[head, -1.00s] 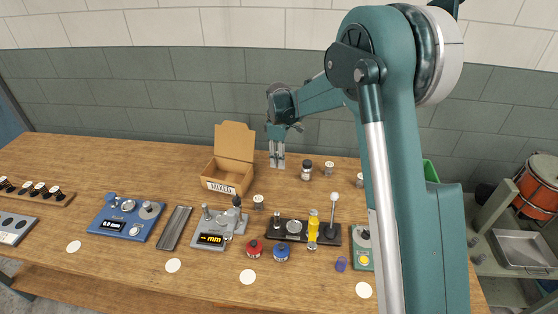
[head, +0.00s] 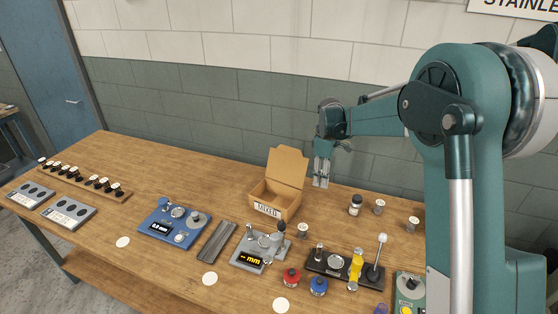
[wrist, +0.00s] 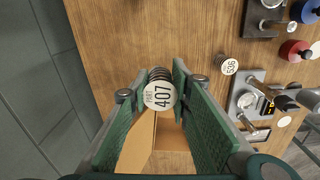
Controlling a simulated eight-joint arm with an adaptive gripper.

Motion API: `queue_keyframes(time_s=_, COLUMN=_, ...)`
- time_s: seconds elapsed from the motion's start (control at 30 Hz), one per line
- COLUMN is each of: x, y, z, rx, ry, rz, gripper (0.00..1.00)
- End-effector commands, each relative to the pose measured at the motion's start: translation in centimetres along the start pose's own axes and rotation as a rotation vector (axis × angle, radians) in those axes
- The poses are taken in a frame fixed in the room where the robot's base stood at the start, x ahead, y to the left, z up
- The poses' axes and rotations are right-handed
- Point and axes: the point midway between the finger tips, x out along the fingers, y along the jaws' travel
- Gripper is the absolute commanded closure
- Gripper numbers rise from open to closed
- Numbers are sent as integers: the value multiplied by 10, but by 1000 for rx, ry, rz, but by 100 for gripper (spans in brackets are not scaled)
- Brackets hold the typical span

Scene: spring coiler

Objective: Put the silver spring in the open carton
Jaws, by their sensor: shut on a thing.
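My gripper (head: 321,182) is raised above the table, just right of the open carton. In the wrist view my gripper (wrist: 160,92) is shut on a coil spring (wrist: 159,92) with a round white tag reading PART 407. Its coils look dark grey there, so I cannot be sure of the silver colour. The open carton (head: 267,209), brown cardboard marked MIXED, stands on the table with its lid flap up at the back. In the wrist view the carton (wrist: 137,145) lies below the fingers and is partly hidden by them.
Other tagged springs stand on the table, one (head: 303,231) right of the carton and several further right, including one (head: 379,207). Grey (head: 262,247), blue (head: 175,222) and black (head: 342,266) devices stand in front. The table behind the blue device is clear.

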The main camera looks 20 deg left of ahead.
Motion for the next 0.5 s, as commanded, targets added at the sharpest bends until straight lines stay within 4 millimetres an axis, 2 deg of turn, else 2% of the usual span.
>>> queue_keyframes(time_s=0.17, x=0, y=-9, z=-42, rx=-25, ry=0, rz=-1, gripper=92)
queue_keyframes(time_s=0.4, x=0, y=-30, z=-116, rx=-66, ry=0, rz=-2, gripper=92)
queue_keyframes(time_s=0.5, x=0, y=-39, z=-140, rx=-78, ry=0, rz=-2, gripper=92)
